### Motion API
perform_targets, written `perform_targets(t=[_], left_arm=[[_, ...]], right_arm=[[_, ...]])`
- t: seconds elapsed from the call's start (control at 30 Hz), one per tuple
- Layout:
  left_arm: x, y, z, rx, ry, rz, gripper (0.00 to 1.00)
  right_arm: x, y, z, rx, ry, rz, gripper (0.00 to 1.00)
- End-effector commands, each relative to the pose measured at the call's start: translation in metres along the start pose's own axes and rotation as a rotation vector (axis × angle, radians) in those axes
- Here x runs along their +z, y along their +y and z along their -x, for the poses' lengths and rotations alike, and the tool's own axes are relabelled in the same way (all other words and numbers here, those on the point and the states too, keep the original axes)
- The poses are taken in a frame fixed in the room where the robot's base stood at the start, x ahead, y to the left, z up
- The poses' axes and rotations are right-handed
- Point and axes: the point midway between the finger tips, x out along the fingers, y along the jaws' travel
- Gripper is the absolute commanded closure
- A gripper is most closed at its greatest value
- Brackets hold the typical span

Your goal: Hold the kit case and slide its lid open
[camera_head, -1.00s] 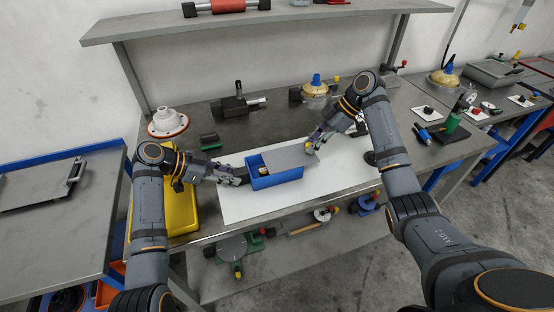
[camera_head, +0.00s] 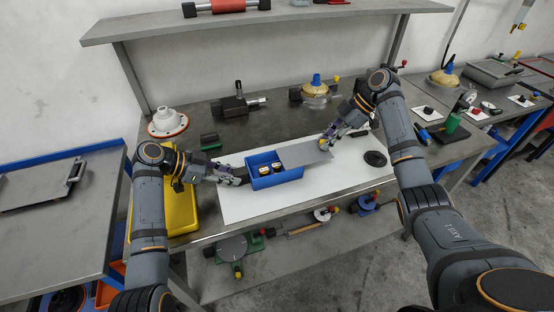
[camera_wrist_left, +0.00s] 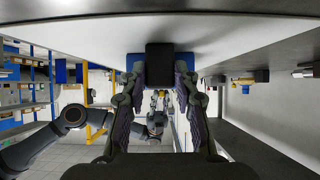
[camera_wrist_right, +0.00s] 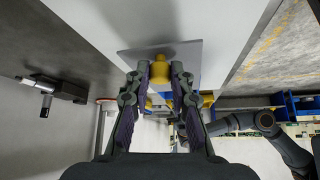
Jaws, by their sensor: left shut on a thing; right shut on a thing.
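The blue kit case (camera_head: 277,181) stands on the white mat in the middle of the table. Its left part is open and shows small dark and yellowish round items (camera_head: 271,168) inside. The flat grey lid (camera_head: 308,153) juts out past the case's right end and covers its right part. My left gripper (camera_head: 238,177) is shut on the case's dark handle, which shows in the left wrist view (camera_wrist_left: 159,62). My right gripper (camera_head: 324,142) is shut on the lid's yellow knob, which shows in the right wrist view (camera_wrist_right: 160,68).
The white mat (camera_head: 240,205) has free room in front of the case. A black round disc (camera_head: 375,158) lies right of the lid. A yellow bin (camera_head: 180,210) is beside my left arm. A white flanged part (camera_head: 168,122) and a dark vise-like tool (camera_head: 237,101) stand behind.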

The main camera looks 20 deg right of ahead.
Motion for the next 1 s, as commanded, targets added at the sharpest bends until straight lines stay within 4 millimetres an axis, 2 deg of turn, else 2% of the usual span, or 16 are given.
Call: perform_targets(t=[0.97, 1.0], left_arm=[[0.0020, 0.0000, 0.0000, 0.000, -0.004, 0.002, 1.00], [0.0020, 0.0000, 0.0000, 0.000, -0.004, 0.002, 1.00]], right_arm=[[0.0078, 0.0027, 0.0057, 0.002, -0.002, 0.000, 1.00], [0.0078, 0.0026, 0.0056, 0.001, -0.002, 0.000, 0.74]])
